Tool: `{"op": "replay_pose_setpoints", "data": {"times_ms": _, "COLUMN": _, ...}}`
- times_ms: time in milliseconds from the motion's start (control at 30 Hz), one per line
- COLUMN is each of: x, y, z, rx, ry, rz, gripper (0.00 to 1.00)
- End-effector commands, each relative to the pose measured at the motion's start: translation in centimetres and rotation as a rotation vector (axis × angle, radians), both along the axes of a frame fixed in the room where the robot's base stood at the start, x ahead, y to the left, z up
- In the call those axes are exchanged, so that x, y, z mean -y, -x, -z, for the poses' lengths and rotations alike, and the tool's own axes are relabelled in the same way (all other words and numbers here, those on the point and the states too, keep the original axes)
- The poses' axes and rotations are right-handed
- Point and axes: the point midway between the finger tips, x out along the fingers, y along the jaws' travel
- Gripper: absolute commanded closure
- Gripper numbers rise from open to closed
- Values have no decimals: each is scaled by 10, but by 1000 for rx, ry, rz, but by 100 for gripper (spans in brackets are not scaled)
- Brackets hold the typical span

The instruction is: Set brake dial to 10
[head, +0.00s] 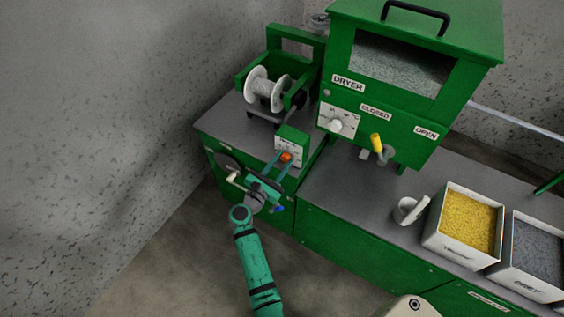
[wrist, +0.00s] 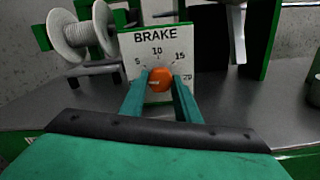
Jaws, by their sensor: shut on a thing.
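The brake dial is a round orange knob (wrist: 161,79) on a white panel (wrist: 180,52) marked BRAKE, with the numbers 5, 10, 15 and 20 around it. The 10 is straight above the knob. A pale mark on the knob shows at its left side, below the 5; my left finger partly covers that side. In the head view the knob (head: 286,157) sits on the front of a small green box (head: 292,137). My gripper (head: 283,162) is shut on the knob, with one teal finger on each side; both fingers show in the wrist view (wrist: 160,84).
A white spool (head: 266,90) in a green frame stands behind the box. A green dryer (head: 345,88) with a yellow-handled lever (head: 377,142) stands to the right. A crank (head: 232,177) is at the cabinet front, left of my gripper. Bins of yellow (head: 432,240) and grey (head: 510,270) pellets stand far right.

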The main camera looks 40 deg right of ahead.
Motion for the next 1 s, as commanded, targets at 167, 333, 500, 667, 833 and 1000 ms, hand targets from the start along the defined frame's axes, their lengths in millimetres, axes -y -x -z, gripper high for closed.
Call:
{"op": "replay_pose_setpoints", "data": {"times_ms": 167, "x": -1, "y": 0, "z": 0, "rx": 151, "ry": -62, "rz": 0, "gripper": 93}}
{"op": "replay_pose_setpoints", "data": {"times_ms": 333, "x": -1, "y": 0, "z": 0, "rx": 301, "ry": -125, "rz": 0, "gripper": 93}}
{"op": "replay_pose_setpoints", "data": {"times_ms": 500, "x": -1, "y": -1, "z": 0, "rx": 450, "ry": -187, "rz": 0, "gripper": 93}}
{"op": "replay_pose_setpoints", "data": {"times_ms": 667, "x": -1, "y": -1, "z": 0, "rx": 590, "ry": -245, "rz": 0, "gripper": 93}}
{"op": "replay_pose_setpoints", "data": {"times_ms": 833, "x": -1, "y": -1, "z": 0, "rx": 740, "ry": -307, "rz": 0, "gripper": 93}}
{"op": "replay_pose_setpoints", "data": {"times_ms": 1000, "x": -2, "y": -1, "z": 0, "rx": 888, "ry": -369, "rz": 0, "gripper": 93}}
